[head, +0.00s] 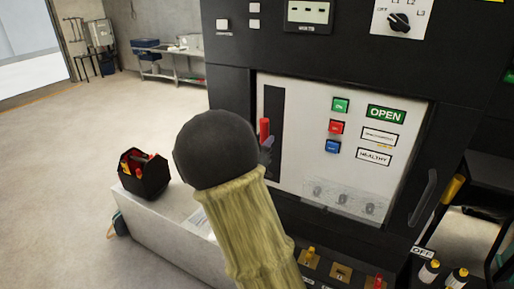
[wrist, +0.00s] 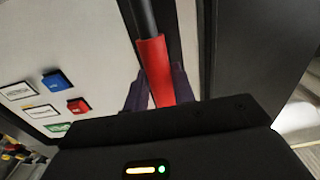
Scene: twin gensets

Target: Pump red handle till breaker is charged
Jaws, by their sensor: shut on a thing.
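The red handle (head: 264,130) sits at the slot on the left of the breaker's pale panel (head: 300,158). In the wrist view the red grip (wrist: 153,72) on its dark rod runs between my gripper's fingers (wrist: 152,95), which are shut on it. In the head view my arm hides most of my gripper (head: 266,147); only a bit shows at the handle. The panel carries a green label (head: 386,114) reading OPEN. A white label (head: 378,137) below it is too small to read surely, and a lower one (head: 374,156) reads HEALTHY.
Green, red and blue buttons (head: 335,127) are beside the labels. A dark vertical handle (head: 422,198) stands right of the panel. A black tool box (head: 144,174) rests on the pale ledge (head: 165,222) at left. The floor (head: 90,130) behind is clear.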

